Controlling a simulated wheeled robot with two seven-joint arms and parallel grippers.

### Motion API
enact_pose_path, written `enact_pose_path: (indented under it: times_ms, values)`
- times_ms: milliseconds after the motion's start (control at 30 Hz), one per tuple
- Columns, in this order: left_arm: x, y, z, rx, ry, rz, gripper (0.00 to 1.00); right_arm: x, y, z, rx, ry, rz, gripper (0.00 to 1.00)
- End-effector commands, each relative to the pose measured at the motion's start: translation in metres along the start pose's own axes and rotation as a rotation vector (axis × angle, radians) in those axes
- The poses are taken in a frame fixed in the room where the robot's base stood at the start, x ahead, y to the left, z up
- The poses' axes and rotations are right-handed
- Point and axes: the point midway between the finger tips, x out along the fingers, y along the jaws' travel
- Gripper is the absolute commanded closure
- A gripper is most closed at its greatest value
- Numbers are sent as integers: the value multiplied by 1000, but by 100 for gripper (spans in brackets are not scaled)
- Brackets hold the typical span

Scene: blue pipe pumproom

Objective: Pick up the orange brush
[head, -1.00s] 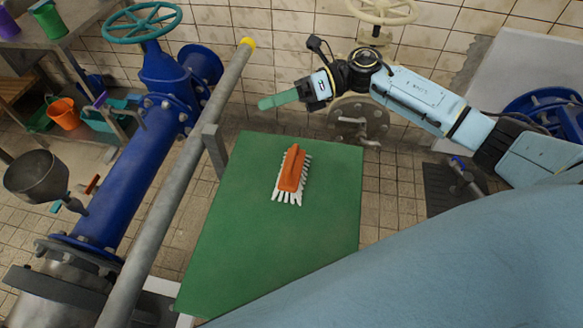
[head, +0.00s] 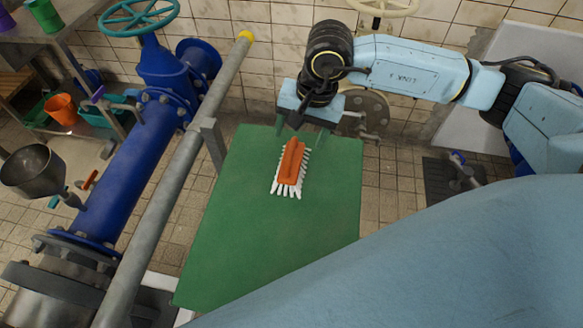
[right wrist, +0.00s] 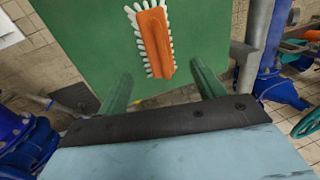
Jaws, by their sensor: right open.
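The orange brush (head: 291,165) with white bristles along its edges lies on the green table top (head: 230,235), nearer its far end. In the right wrist view the brush (right wrist: 155,42) is ahead of the fingers, roughly between their lines. My right gripper (head: 303,138) is above the far end of the table, just beyond the brush. Its two green fingers are spread apart with nothing between them, and they also show in the right wrist view (right wrist: 160,88). No contact with the brush is visible. My left gripper is not in view.
A grey pipe rail (head: 170,185) with a yellow end runs along the table's left side, beside blue pipework (head: 130,165). A cream handwheel (head: 384,6) and a round flange (head: 365,112) are behind my right arm. The table's near part is bare.

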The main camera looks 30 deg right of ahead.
Motion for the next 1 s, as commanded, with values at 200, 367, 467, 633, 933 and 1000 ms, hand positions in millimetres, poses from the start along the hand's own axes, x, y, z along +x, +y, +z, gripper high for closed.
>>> enact_pose_path:
  times_ms: [200, 367, 467, 633, 933, 1000]
  values:
    - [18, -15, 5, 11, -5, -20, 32, 33, 0, 0, 2, -2, 0, 32]
    - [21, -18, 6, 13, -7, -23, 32, 44, 1, 2, 2, -2, 0, 32]
    - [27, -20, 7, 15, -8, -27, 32, 60, 4, 5, 2, -4, 1, 32]
    - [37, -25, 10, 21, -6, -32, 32, 83, 3, 5, 2, -3, -1, 32]
    - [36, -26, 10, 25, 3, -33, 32, 84, 3, 5, 2, -1, -1, 40]
    - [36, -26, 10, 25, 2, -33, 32, 84, 3, 5, 2, -1, -1, 49]
